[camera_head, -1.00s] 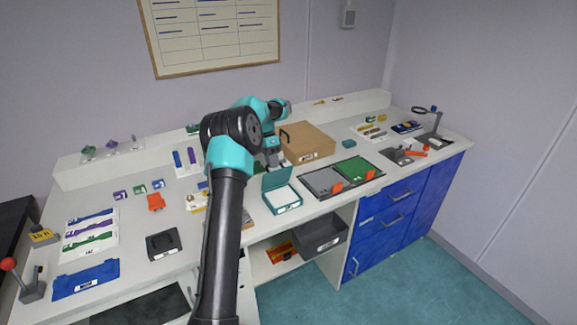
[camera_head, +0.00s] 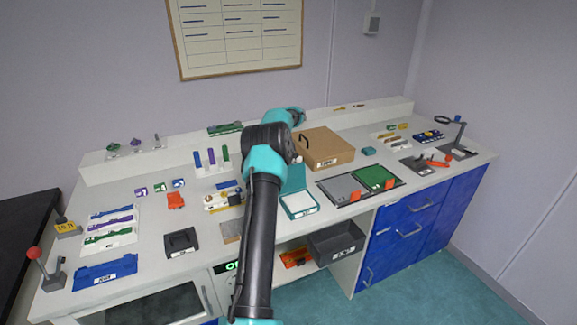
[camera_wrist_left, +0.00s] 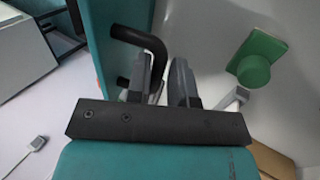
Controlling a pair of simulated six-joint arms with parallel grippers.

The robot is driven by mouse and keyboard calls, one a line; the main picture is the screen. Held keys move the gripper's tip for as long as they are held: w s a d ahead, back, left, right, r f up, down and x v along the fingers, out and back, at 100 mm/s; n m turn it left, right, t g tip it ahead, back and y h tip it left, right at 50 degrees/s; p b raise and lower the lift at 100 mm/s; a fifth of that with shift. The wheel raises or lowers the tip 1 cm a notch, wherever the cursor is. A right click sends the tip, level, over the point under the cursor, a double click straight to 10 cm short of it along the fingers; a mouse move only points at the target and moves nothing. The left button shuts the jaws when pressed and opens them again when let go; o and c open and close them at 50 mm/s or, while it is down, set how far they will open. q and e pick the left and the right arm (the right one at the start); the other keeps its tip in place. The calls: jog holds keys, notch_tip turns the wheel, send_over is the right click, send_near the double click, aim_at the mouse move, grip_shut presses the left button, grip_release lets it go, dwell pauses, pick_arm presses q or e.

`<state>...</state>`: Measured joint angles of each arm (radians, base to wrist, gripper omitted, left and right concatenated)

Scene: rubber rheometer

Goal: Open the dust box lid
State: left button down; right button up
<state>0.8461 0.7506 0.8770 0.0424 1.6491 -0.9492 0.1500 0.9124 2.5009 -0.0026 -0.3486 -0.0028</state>
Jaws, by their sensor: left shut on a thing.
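The dust box looks to be the small teal box (camera_head: 301,212) with a white inside, near the bench's front edge. Its teal lid (camera_head: 295,178) stands raised at the box's back, partly hidden by my arm. In the left wrist view a teal panel, which appears to be the lid (camera_wrist_left: 112,35), carries a bent black handle (camera_wrist_left: 140,38). My left gripper (camera_wrist_left: 162,80) is shut on this handle. In the head view my own arm hides the gripper. My right gripper is not in view.
A brown box (camera_head: 325,150) with a black handle stands behind the teal box. A grey-and-green tray (camera_head: 345,188) lies to its right. A black case (camera_head: 181,242) and colored racks lie to the left. An open grey bin (camera_head: 335,243) sits below the bench top.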

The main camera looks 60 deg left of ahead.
pick_arm(q)
jog(key=shift+a+f, duration=0.25)
jog(key=shift+f, duration=0.1)
jog(key=c, duration=1.2)
grip_release()
jog(key=shift+o, duration=0.2)
jog(key=shift+r, duration=0.15)
jog(key=v, duration=0.7)
jog(key=shift+r, duration=0.1)
